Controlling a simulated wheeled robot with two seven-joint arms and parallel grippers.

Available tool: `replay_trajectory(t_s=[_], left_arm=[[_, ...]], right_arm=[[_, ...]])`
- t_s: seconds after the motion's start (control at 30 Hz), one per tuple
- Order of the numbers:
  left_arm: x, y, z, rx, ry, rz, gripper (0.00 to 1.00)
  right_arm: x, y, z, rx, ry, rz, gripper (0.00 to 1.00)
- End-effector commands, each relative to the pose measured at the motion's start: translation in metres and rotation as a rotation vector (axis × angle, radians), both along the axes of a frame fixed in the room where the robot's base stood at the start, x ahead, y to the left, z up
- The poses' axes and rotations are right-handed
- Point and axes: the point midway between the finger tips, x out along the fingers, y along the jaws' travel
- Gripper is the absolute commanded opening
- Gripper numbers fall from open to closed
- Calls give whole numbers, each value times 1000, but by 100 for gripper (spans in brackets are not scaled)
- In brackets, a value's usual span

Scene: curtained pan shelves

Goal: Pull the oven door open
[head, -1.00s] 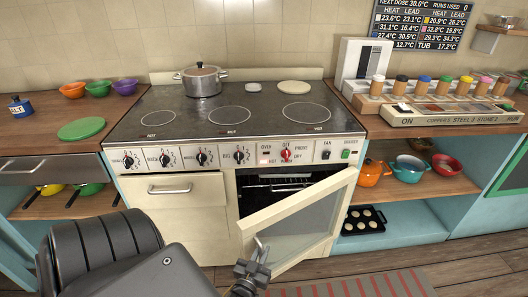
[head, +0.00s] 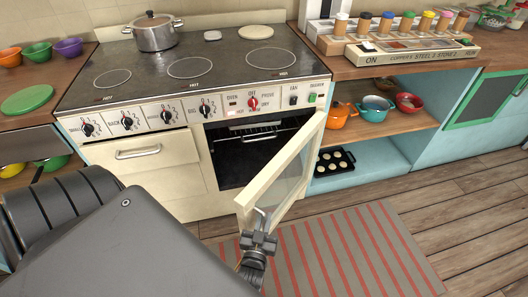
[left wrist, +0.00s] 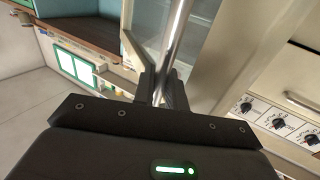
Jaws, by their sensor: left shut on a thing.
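The cream oven door (head: 290,172) with a glass pane stands partly open, swung out from its right side. The dark oven cavity (head: 235,160) with a wire rack shows behind it. My left gripper (head: 258,238) is at the door's free edge, shut on the metal door handle (head: 262,217). In the left wrist view the handle (left wrist: 172,45) runs as a shiny bar between the fingers of my left gripper (left wrist: 160,90). Most of the handle is hidden in the head view. My right gripper is not in view.
A pot (head: 155,32) stands on the stove top (head: 130,75). Open shelves right of the oven hold an orange pot (head: 340,115) and a muffin tray (head: 334,161). A striped mat (head: 340,250) lies on the floor before the door. Wooden floor to the right is clear.

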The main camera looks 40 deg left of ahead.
Motion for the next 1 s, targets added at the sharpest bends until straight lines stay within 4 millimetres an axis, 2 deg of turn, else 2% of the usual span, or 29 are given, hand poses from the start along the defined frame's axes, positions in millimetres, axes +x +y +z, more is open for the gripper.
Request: replay_trajectory(t_s=[0.47, 0.57, 0.8, 1.0], left_arm=[[-7, -3, -2, -1, 6, -1, 18], [-20, -9, -3, -2, 8, 0, 18], [-65, -28, -4, -2, 8, 3, 18], [-91, -41, -3, -1, 7, 2, 18]], right_arm=[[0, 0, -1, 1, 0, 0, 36], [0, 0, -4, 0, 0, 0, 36], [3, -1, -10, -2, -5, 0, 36], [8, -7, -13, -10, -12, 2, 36]])
